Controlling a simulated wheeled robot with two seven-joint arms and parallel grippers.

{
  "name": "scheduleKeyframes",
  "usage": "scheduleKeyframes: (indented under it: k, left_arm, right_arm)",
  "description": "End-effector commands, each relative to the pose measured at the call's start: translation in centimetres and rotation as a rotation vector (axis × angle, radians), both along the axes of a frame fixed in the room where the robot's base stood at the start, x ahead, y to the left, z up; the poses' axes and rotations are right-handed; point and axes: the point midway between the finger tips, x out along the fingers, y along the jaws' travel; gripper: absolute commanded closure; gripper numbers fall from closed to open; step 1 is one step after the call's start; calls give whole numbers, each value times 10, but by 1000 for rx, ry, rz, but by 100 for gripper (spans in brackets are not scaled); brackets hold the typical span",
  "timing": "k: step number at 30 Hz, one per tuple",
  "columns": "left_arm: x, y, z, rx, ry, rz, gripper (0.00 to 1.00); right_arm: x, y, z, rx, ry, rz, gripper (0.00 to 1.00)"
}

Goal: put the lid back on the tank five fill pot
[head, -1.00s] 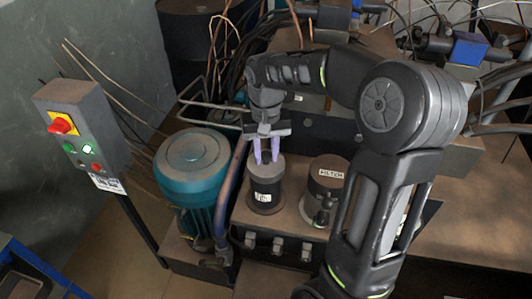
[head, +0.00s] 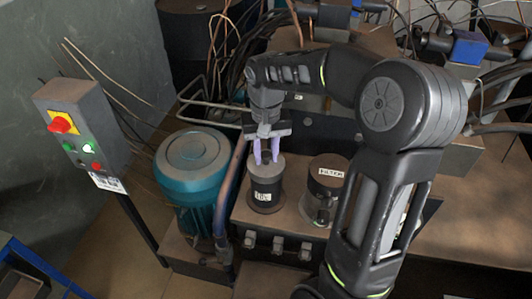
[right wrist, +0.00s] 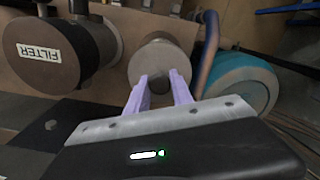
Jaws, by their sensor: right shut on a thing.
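A dark cylindrical pot (head: 264,201) with a small white label stands on the brown machine block, in the middle of the head view. The label's writing is too small to read surely. A grey round lid (right wrist: 158,58) shows between and beyond my fingers in the right wrist view; in the head view it is at the pot's top, and I cannot tell whether it is fully seated. My right gripper (head: 267,159) points down from above, its lilac fingers shut on the lid's knob. They also show in the right wrist view (right wrist: 159,78). My left gripper is not in view.
A dark pot marked FILTER (head: 327,187) stands close on the right. A teal motor (head: 194,168) and a bent pipe (head: 232,180) stand on the left. A switch box (head: 80,125) is farther left. Loose cables hang behind.

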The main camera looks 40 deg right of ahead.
Motion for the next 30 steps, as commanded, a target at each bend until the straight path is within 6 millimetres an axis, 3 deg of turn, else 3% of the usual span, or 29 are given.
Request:
scheduleKeyframes:
  k: [30]
  left_arm:
    - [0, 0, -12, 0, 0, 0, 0]
  right_arm:
    - [0, 0, -17, 0, 0, 0, 100]
